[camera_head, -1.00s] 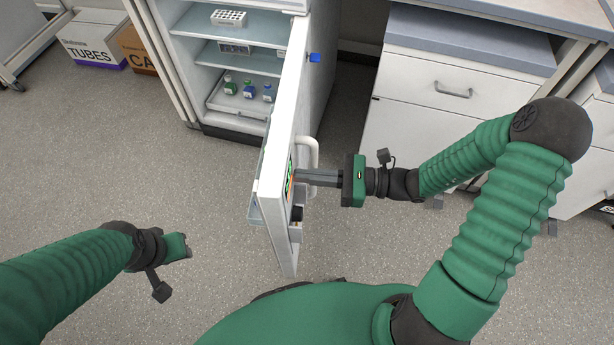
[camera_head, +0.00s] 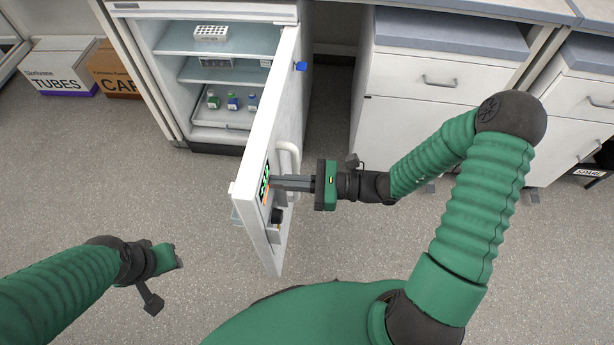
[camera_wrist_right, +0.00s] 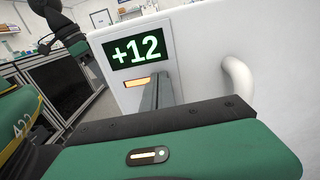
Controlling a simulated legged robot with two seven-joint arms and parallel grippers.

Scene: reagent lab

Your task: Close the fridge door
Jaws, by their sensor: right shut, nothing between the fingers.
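The white fridge (camera_head: 127,75) stands at the upper left with its door (camera_head: 262,140) wide open. The door's outer face is turned to the right and carries a pale handle (camera_head: 288,157), which also shows in the right wrist view (camera_wrist_right: 238,85), and a display (camera_wrist_right: 139,49) reading +12. My right gripper (camera_head: 274,184) is shut and empty. Its fingertips are at the door's outer face beside the display, below the handle; contact is hard to confirm. My left gripper (camera_head: 176,257) is at the lower left, away from the door; its fingers do not show clearly.
Inside the fridge are a white rack (camera_head: 211,33) and several small bottles (camera_head: 233,101). Cardboard boxes (camera_head: 68,66) stand left of the fridge. A white drawer cabinet (camera_head: 420,75) stands right of it. The floor (camera_head: 170,190) left of the door is clear.

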